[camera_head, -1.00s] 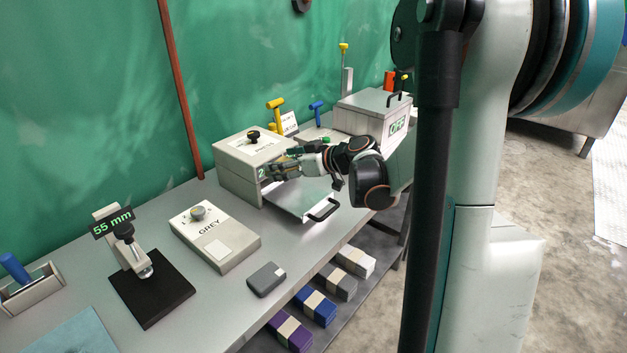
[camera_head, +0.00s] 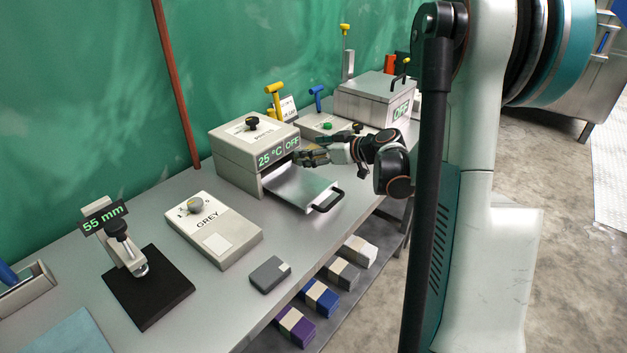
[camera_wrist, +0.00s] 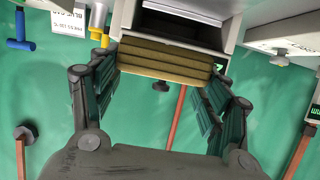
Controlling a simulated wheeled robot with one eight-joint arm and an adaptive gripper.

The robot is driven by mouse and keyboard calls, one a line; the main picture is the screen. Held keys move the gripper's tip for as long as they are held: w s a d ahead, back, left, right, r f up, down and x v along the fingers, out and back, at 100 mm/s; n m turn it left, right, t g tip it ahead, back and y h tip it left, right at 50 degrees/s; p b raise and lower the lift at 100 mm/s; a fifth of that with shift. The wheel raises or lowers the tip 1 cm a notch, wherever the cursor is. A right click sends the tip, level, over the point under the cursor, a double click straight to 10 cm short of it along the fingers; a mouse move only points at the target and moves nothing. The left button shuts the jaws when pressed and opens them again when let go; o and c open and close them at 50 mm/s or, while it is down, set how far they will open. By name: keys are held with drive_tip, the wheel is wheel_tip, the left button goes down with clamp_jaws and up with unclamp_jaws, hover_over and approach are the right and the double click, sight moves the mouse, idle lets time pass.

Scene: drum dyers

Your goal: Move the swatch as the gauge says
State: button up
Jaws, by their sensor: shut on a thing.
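My gripper (camera_head: 306,157) is just in front of the grey box with the 25 °C and OFF displays (camera_head: 270,158), above its pulled-out tray (camera_head: 305,188). In the wrist view it is shut on a folded olive-brown cloth (camera_wrist: 165,62), which looks like the swatch. The cloth lies across between the two fingers, in front of a dark box opening (camera_wrist: 185,25). In the head view the cloth is mostly hidden by the gripper. A gauge reading 55 mm (camera_head: 103,217) stands on a black base (camera_head: 150,300) at the left.
A knobbed case marked GREY (camera_head: 213,230) and a small dark grey block (camera_head: 270,274) stand on the bench. A lidded box marked OFF (camera_head: 376,98) is behind. Several coloured bundles (camera_head: 320,297) lie on the shelf below. The bench front between case and tray is clear.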

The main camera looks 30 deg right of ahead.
sight(314, 183)
wheel_tip(314, 183, down, 8)
drive_tip(key=shift+f+b, duration=0.1)
drive_tip(key=shift+b, duration=1.15)
drive_tip(key=o, duration=1.1)
drive_tip(key=shift+r, duration=0.2)
drive_tip(key=p+v, duration=0.3)
drive_tip(key=v, duration=0.9)
drive_tip(key=shift+f, duration=0.1)
